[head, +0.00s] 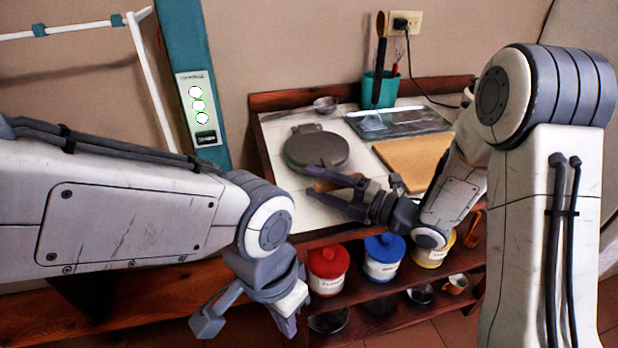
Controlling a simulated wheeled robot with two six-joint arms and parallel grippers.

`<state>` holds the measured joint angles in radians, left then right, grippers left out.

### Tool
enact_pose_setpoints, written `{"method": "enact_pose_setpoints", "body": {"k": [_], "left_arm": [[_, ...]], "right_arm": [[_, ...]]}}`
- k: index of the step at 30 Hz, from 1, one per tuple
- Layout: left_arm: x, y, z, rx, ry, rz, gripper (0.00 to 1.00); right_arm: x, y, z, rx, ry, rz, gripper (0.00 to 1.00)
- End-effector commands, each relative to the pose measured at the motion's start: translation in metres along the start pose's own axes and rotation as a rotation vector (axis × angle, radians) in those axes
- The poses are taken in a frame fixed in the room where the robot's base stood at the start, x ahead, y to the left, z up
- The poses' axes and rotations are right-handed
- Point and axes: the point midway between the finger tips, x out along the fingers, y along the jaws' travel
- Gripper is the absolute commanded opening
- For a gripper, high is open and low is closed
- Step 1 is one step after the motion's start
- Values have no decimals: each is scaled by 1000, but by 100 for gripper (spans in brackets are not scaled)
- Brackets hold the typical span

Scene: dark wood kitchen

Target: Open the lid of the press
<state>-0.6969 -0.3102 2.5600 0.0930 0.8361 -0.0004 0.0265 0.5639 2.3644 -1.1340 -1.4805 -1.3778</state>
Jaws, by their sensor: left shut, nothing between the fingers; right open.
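The press (317,150) is a round, dark grey, flat device on the white-tiled worktop. Its lid appears down. A light brown handle (326,185) shows at its front edge. My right gripper (313,182) is open, with its fingers at the front of the press, one on each side of the handle; I cannot tell whether they touch it. The fingers partly hide the handle.
A wooden board (410,158) and a dark tray (405,123) lie right of the press. A small metal bowl (325,104) and a teal utensil holder (380,88) stand behind. Red (328,268), blue (384,255) and yellow (436,256) canisters sit on the shelf below.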

Motion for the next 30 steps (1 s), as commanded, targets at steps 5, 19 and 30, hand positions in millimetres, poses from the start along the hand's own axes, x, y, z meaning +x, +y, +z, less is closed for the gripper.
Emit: {"method": "enact_pose_setpoints", "body": {"k": [5, 19, 30], "left_arm": [[-3, 0, 0, 0, 0, 0, 0], [-3, 0, 0, 0, 0, 0, 0], [-3, 0, 0, 0, 0, 0, 0]], "right_arm": [[18, 0, 0, -1, 1, -1, 60], [23, 0, 0, 0, 1, -1, 10], [22, 0, 0, 0, 0, -1, 0]]}}
